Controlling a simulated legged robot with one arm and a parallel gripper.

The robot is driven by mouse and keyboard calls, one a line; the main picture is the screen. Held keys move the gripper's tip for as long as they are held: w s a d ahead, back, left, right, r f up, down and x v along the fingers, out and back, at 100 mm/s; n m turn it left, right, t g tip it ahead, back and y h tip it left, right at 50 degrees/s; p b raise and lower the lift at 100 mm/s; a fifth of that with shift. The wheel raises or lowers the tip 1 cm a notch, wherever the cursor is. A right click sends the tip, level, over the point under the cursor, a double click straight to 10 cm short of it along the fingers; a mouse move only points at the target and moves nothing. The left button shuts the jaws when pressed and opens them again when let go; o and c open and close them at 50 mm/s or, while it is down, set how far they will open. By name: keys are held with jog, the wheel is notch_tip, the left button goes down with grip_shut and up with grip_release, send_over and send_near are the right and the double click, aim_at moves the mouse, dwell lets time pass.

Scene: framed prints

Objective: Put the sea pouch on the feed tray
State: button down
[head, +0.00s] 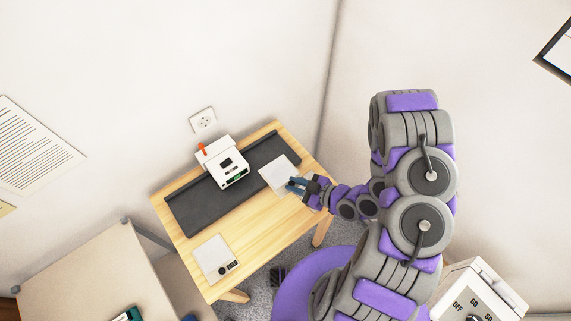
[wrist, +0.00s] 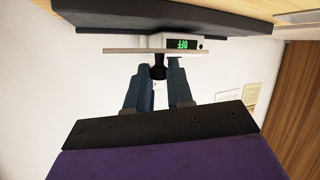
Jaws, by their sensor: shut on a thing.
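A pale flat square pouch (head: 277,175), taken as the sea pouch, is held at my gripper's tips. My gripper (head: 293,185) is shut on its near edge. In the wrist view the pouch (wrist: 135,51) is a thin line seen edge-on, in front of my gripper (wrist: 160,70). No print on its face can be made out. The long dark tray (head: 200,207), which looks like the feed tray, lies along the back of the wooden table. The pouch overlaps the tray's right part in the head view. I cannot tell whether they touch.
A white machine (head: 222,160) with an orange top piece and a green display stands at the tray's middle. A pale flat device with dark buttons (head: 213,257) lies at the table's front left. The bare wood (head: 255,225) between is clear.

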aim_at(286, 162)
jog(key=w+a, duration=0.1)
jog(key=w, duration=0.2)
jog(key=w+a, duration=0.1)
jog(key=w, duration=0.2)
jog(key=w+a+f+b, duration=0.1)
jog(key=w, duration=0.2)
jog(key=shift+w+a, duration=0.15)
jog(key=shift+w, duration=0.25)
jog(key=shift+w+d, duration=0.4)
jog(key=shift+w, duration=0.35)
jog(key=f, duration=0.2)
jog(key=f+b, duration=0.1)
jog(key=shift+a+f, duration=0.3)
jog(key=shift+f, duration=0.1)
jog(key=c, duration=1.5)
grip_release()
jog(key=shift+r, duration=0.1)
jog(key=o, duration=0.5)
jog(key=shift+d, duration=0.15)
jog(key=shift+s+d+r, duration=0.1)
